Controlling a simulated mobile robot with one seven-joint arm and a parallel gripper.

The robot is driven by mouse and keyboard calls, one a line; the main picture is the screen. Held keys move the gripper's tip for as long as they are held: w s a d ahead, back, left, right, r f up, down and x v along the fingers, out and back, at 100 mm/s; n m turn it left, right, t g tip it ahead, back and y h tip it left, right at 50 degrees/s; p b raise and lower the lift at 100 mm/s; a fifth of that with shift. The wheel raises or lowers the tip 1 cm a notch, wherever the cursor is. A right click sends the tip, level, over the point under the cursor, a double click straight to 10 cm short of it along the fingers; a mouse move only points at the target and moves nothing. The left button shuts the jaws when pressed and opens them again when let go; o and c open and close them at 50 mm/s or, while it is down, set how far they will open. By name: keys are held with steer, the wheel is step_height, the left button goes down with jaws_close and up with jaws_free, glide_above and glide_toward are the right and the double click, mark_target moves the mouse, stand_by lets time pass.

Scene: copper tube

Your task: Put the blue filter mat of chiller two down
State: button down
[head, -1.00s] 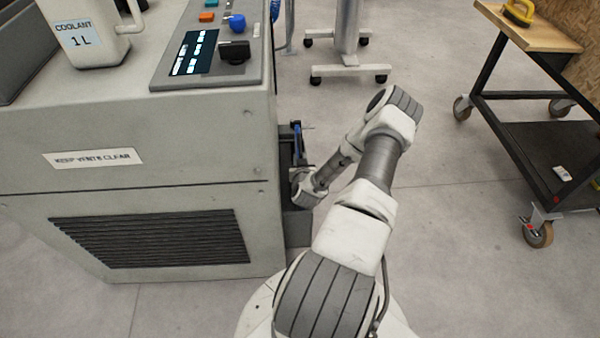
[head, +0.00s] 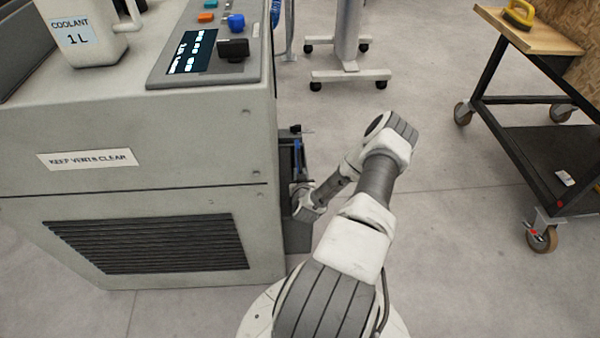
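The chiller is a large grey cabinet (head: 150,120) on the left, with a louvred vent (head: 150,245) and a "KEEP VENTS CLEAR" label on its front. A narrow blue strip (head: 298,155) shows among dark parts at its right side. It may be the edge of the blue filter mat, but too little shows to tell. My arm bends down and left so that its wrist is beside that side of the chiller, close to the strip. My gripper's fingers cannot be made out there, nor whether they hold anything.
A coolant jug (head: 85,30) and a control panel (head: 205,55) are on top of the chiller. A grey stand on casters (head: 350,75) is behind. A dark cart (head: 545,150) with a yellow-handled tool (head: 518,14) stands at right.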

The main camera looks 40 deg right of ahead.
steer(key=shift+f, duration=0.2)
steer(key=c, duration=0.8)
jaws_free()
steer(key=shift+s+f, duration=0.1)
steer(key=shift+f, duration=0.05)
steer(key=shift+o, duration=0.2)
